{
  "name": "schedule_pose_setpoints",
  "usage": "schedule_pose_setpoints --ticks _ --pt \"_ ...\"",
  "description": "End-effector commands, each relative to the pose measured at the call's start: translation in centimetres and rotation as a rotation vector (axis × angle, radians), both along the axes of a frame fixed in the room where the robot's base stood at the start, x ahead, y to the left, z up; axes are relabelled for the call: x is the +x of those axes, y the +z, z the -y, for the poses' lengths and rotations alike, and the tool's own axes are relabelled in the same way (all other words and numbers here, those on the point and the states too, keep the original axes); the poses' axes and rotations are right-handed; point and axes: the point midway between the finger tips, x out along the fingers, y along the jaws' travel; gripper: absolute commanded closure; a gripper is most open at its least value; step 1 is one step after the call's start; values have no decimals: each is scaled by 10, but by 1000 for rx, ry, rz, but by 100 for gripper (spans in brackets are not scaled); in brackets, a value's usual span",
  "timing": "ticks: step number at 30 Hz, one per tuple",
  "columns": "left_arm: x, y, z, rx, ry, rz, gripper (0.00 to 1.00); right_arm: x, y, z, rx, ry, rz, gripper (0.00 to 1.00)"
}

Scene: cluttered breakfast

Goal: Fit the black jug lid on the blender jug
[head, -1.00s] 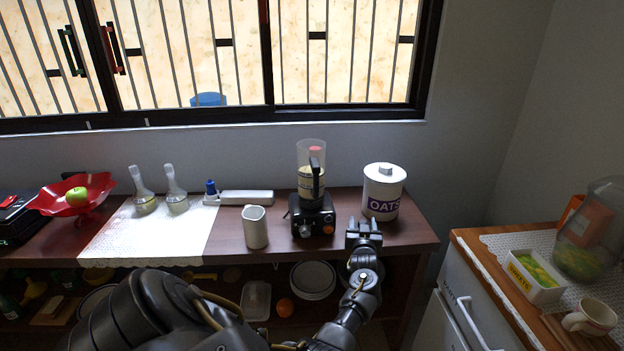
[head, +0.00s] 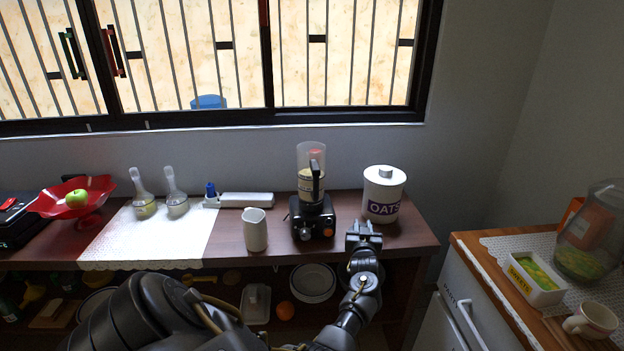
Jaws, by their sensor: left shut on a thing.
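The blender stands on the wooden counter, with a black base (head: 312,222) and a clear jug (head: 311,157). The jug is upright on the base, with a black handle facing me and pale contents inside. No lid shows on its rim. My left gripper (head: 364,229) is at the counter's front edge, right of the blender and in front of the oats canister. It is shut on a small dark thing, likely the black jug lid, hard to tell from the dark fingers. My right gripper is not in view.
The white oats canister (head: 383,194) stands close behind my left gripper. A second counter (head: 482,256) with a white tub (head: 536,277) and mug is at right.

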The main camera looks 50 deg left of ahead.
Motion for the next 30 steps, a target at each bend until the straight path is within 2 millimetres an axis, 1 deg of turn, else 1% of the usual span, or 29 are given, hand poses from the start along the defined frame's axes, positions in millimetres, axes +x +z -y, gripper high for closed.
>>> schedule_pose_setpoints --ticks 11,30 --pt "0 18 0 0 0 0 100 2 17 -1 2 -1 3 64" --pt "0 50 0 1 0 1 100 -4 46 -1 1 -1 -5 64"
